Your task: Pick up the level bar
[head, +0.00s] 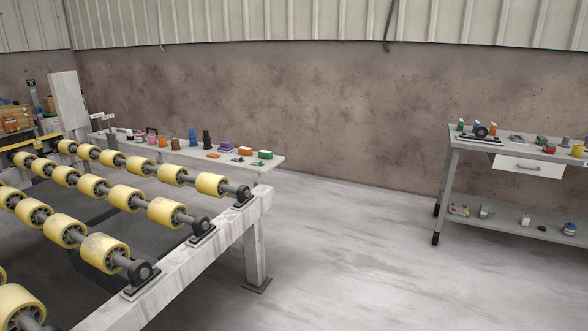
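I cannot pick out the level bar with certainty; things are small at this distance. A long thin dark-and-light bar-like item (478,139) lies near the front left of the grey workbench top (512,146) at the right. Several small coloured items stand around it, among them a dark round one (480,131). Neither of my grippers is in view.
A roller stand with several yellow rollers (125,197) fills the left foreground. Behind it, a long low bench (190,153) holds several small coloured items. The workbench has a white drawer (522,165) and a lower shelf (505,221). Open concrete floor (350,240) lies between.

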